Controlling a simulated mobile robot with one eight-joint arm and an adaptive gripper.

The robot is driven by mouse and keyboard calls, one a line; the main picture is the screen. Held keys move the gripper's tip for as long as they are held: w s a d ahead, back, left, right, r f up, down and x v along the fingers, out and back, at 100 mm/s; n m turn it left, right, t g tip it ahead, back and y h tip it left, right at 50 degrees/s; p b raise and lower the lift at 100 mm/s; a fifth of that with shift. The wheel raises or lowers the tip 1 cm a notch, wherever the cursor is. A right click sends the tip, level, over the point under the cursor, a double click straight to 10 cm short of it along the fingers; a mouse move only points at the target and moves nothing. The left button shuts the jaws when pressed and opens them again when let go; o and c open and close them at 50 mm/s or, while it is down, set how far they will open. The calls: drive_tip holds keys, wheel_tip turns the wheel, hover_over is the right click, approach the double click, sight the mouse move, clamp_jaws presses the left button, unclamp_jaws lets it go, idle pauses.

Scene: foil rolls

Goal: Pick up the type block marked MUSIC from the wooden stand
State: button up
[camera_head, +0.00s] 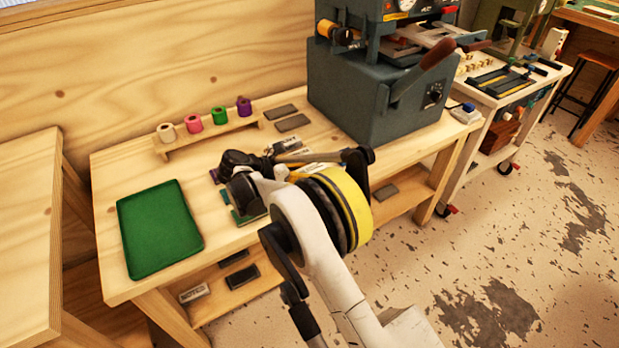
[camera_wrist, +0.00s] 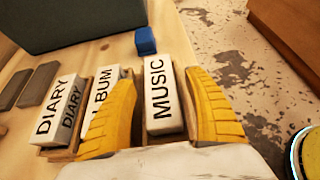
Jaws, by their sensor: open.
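The white type block marked MUSIC (camera_wrist: 160,95) stands in the wooden stand (camera_wrist: 58,154), at the right end of a row in the wrist view. The ALBUM block (camera_wrist: 101,105) and the DIARY block (camera_wrist: 56,108) stand to its left. My gripper (camera_wrist: 160,110) is open, with its yellow ribbed fingers on either side of the MUSIC block. The left finger covers part of the ALBUM block. In the head view my arm hides most of the stand and blocks.
A dark machine (camera_head: 375,90) stands behind the blocks. A green tray (camera_head: 160,229) lies at the left of the table, and a rack of coloured foil rolls (camera_head: 207,135) stands at the back. Dark bars (camera_wrist: 38,86) and a blue block (camera_wrist: 145,41) lie nearby.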

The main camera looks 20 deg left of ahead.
drive_tip(key=shift+r, duration=0.1)
drive_tip(key=shift+c, duration=0.5)
clamp_jaws()
